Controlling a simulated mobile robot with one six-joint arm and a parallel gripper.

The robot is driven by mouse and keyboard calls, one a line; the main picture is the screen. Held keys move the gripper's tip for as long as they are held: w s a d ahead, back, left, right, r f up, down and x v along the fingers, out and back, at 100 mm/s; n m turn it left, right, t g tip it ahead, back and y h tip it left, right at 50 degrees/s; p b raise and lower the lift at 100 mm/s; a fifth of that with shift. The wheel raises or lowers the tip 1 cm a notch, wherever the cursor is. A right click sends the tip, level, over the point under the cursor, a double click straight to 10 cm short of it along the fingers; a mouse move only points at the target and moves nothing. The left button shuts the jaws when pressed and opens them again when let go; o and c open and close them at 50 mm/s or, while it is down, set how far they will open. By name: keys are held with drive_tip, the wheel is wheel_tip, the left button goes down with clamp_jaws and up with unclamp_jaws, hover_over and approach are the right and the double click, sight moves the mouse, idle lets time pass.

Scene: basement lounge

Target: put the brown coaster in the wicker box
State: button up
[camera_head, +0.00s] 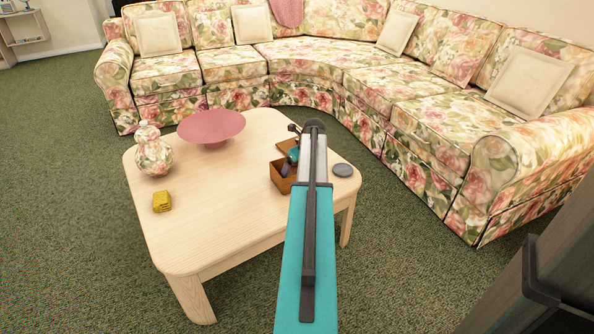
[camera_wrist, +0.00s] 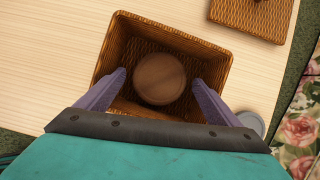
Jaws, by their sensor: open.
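The brown coaster (camera_wrist: 160,79) is a round wooden disc. In the wrist view it shows inside the open wicker box (camera_wrist: 215,64), near the middle; how deep it sits is hard to tell. My gripper (camera_wrist: 159,82) is open, with one purple finger on each side of the coaster and a visible gap to each. The fingers reach down over the box opening. In the head view the box (camera_head: 277,178) stands on the table, partly hidden by my arm, and my gripper (camera_head: 291,160) is over it. The coaster is hidden there.
The wicker lid (camera_wrist: 252,14) lies beside the box. A grey round disc (camera_head: 342,170) lies right of the box on the wooden table (camera_head: 235,205). A pink bowl (camera_head: 211,126), floral jar (camera_head: 153,155) and yellow block (camera_head: 162,202) stand left. A floral sofa (camera_head: 400,85) curves behind.

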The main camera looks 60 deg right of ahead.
drive_tip(key=shift+r, duration=0.15)
drive_tip(key=shift+r, duration=0.15)
drive_tip(key=p+v, duration=0.2)
drive_tip(key=v, duration=1)
drive_tip(key=shift+r+p, duration=0.3)
drive_tip(key=shift+p, duration=0.1)
drive_tip(key=shift+w, duration=0.1)
